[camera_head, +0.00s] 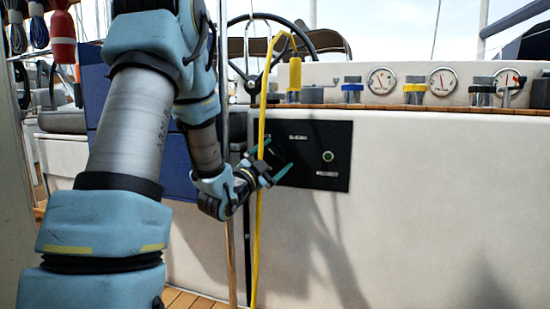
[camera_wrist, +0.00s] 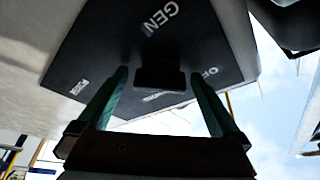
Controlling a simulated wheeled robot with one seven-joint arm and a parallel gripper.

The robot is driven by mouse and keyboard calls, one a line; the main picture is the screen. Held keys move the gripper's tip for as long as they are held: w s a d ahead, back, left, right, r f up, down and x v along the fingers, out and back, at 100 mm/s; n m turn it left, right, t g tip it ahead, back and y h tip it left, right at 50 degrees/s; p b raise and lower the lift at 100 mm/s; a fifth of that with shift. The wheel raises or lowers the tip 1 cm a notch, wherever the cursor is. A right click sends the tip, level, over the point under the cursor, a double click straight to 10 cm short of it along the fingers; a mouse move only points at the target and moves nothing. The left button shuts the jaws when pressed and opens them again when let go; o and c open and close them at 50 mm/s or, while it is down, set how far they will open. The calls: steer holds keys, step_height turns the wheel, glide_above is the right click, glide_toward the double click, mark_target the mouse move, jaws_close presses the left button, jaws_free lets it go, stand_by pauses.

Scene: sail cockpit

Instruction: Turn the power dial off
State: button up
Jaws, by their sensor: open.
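The black control panel (camera_head: 335,172) is set in the white cockpit wall. It fills much of the wrist view (camera_wrist: 90,50), with a white "GEN" label and a partly hidden "OF…" label. The dark dial (camera_wrist: 160,78) sticks out from the panel. In the head view the dial cannot be made out behind my gripper. My gripper (camera_head: 288,160) is open at the panel's left part. In the wrist view its two green fingers (camera_wrist: 158,76) stand on either side of the dial, with visible gaps. I cannot tell how deep the dial sits between them.
A green-lit button (camera_head: 328,156) sits on the panel's right. Gauges (camera_head: 382,81) and colored winch handles (camera_head: 414,90) line the ledge above. The white wall right of the panel is clear.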

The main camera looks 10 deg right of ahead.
steer(key=p+v, duration=0.2)
steer(key=v, duration=0.9)
